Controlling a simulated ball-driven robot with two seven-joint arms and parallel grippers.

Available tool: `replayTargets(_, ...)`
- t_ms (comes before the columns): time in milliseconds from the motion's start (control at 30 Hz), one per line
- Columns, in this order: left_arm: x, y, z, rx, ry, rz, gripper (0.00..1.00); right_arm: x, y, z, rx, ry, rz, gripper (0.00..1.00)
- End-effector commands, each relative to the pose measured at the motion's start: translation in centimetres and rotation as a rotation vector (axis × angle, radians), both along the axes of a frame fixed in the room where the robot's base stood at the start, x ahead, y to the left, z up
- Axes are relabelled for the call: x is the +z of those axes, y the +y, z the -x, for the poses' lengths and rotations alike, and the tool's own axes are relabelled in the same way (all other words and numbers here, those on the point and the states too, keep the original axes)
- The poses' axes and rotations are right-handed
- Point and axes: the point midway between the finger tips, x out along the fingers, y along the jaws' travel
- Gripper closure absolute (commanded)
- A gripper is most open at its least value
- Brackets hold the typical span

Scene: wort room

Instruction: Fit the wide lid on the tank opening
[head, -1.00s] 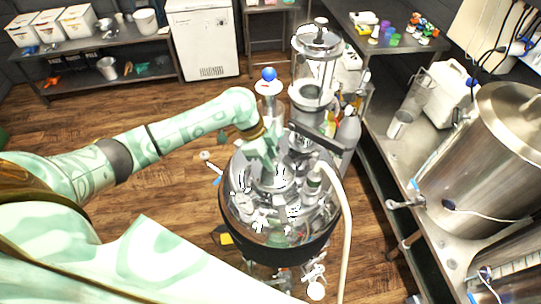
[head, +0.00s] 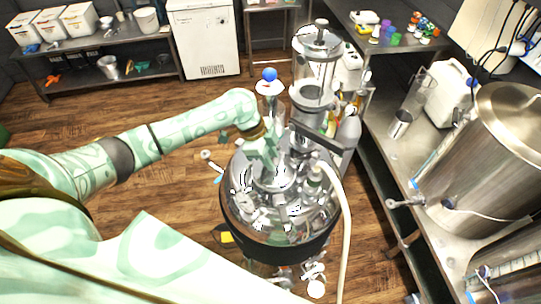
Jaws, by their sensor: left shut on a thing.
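The tank (head: 277,235) is a shiny round steel vessel with a dark band, standing in the middle of the head view. Its top is crowded with fittings and bright reflections. My left gripper (head: 264,166) is over the tank top, left of the glass column, pointing down. It is shut on what looks like the wide lid (head: 279,183), a round shiny metal disc at the tank top. The gripper covers part of the disc, and the tank opening beneath is hidden. I cannot tell whether the lid is seated or slightly above. My right gripper is out of view.
A glass column (head: 315,70) with a steel cap rises behind the lid. A blue-knobbed fitting (head: 269,76) stands close behind my gripper. A pale hose (head: 345,215) curves down the tank's right side. A steel bench (head: 395,165) with large kettles is at right.

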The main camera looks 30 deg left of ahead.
Motion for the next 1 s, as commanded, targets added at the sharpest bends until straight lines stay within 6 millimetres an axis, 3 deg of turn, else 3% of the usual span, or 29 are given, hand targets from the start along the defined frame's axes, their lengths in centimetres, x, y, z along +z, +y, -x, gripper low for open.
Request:
replayTargets(733, -1.1, 0.0, 0.0, 0.001, 0.000, 0.002, 1.00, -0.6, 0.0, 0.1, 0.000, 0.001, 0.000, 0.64)
replayTargets(767, -1.1, 0.0, 0.0, 0.001, -0.001, 0.002, 0.69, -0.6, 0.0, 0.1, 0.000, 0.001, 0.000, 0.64)
replayTargets(800, -1.1, 0.0, 0.0, 0.001, -0.001, 0.002, 0.63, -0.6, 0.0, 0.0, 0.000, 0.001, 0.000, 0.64)
replayTargets(1000, -1.1, 0.0, 0.0, 0.001, 0.000, 0.001, 0.63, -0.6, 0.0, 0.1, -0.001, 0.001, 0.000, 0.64)
